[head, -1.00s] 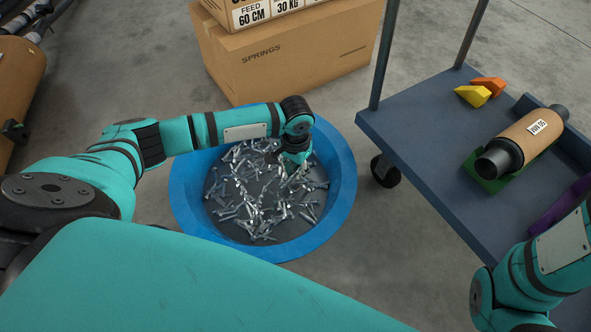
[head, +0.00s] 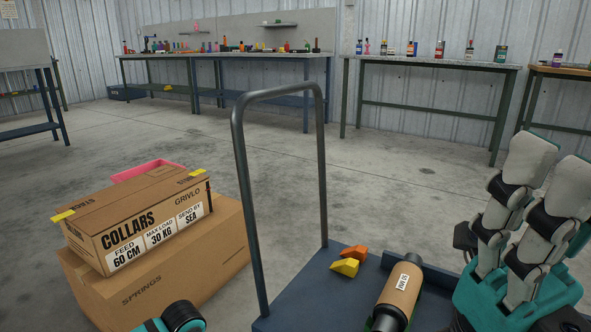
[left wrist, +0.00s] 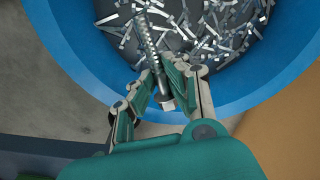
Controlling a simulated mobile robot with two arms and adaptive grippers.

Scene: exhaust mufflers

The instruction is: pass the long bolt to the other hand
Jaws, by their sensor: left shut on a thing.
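In the left wrist view a long silver bolt (left wrist: 150,48) with a threaded shaft is between the fingers of my left gripper (left wrist: 158,70). The gripper is shut on it near its head end, and the shaft points out past the fingertips. The bolt is held above a blue tub. In the head view only a teal and black part of my left arm shows at the bottom edge; the left gripper and bolt are out of that picture. My right gripper (head: 548,165) stands at the right with its fingers pointing up, apart and empty.
In the head view a blue cart (head: 290,305) with a tall handle carries a muffler (head: 399,292) and orange and yellow wedges (head: 346,266). Stacked cartons (head: 150,222) stand at left. Workbenches line the back wall.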

